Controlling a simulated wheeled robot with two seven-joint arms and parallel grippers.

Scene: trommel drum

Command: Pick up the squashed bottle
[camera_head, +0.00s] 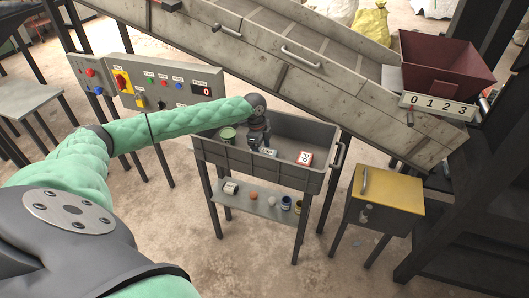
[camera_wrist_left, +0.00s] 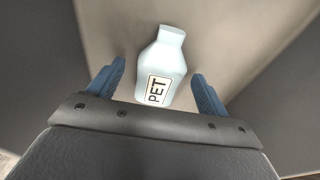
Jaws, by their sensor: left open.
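The squashed bottle (camera_wrist_left: 163,68) is pale blue with a white PET label and lies in the grey tray. The wrist view shows it between the two blue fingers of my left gripper (camera_wrist_left: 158,75), with a gap on each side. In the head view my left gripper (camera_head: 262,143) reaches down into the tray (camera_head: 262,178), and only a small pale part of the bottle (camera_head: 268,152) shows by the fingertips. My left gripper is open and holds nothing. My right gripper is not in view.
A green can (camera_head: 228,133) and a red-and-white PP box (camera_head: 304,158) are also in the tray. Several small items stand on the shelf (camera_head: 258,207) below. A sloping chute (camera_head: 290,75) rises behind; a yellow-topped cabinet (camera_head: 390,188) stands to the right.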

